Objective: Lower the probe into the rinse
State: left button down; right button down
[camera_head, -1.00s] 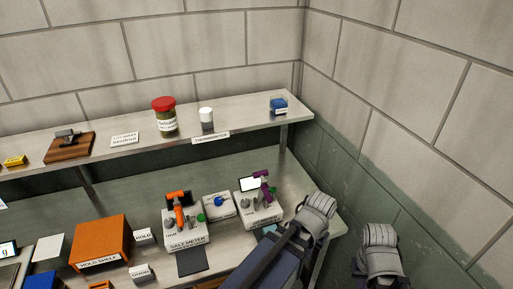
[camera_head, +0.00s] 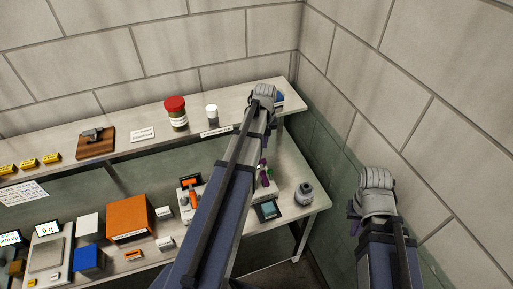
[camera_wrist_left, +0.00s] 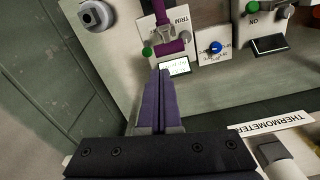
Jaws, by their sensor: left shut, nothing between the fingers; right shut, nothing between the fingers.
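A purple probe or handle (camera_head: 264,174) stands at a white meter with a green knob, partly hidden by my left arm. In the left wrist view the purple piece (camera_wrist_left: 166,28) sits upright in a grey holder on the meter (camera_wrist_left: 119,39), above a lit display. A small grey pot (camera_head: 303,193), possibly the rinse, stands right of the meter; it also shows in the left wrist view (camera_wrist_left: 95,15). My left gripper (camera_wrist_left: 158,78) is shut and empty, its purple fingers apart from the probe. My right gripper (camera_head: 355,227) is off the bench at the right, mostly hidden behind its wrist.
An orange-handled meter (camera_head: 190,193), orange box (camera_head: 130,217) and blue box (camera_head: 88,260) stand left on the bench. The shelf above holds a red-lidded jar (camera_head: 176,113) and a white-capped bottle (camera_head: 211,114).

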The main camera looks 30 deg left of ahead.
pick_arm(q)
jog(key=a, duration=0.2)
jog(key=w+a+n, duration=0.1)
jog(key=a+n, duration=0.1)
jog(key=a, duration=0.1)
jog(key=shift+w+a+r, duration=0.15)
jog(key=shift+w+a, duration=0.15)
jog(key=shift+w, duration=0.1)
notch_tip(320, 180, down, 11)
jog(key=b, duration=1.1)
jog(key=s+d+r+p, duration=0.2)
jog(key=d, duration=0.1)
jog(key=shift+s+r, duration=0.15)
jog(key=shift+s, duration=0.05)
jog(key=shift+s, duration=0.1)
jog(key=shift+s+d, duration=0.15)
jog(key=shift+d, duration=0.1)
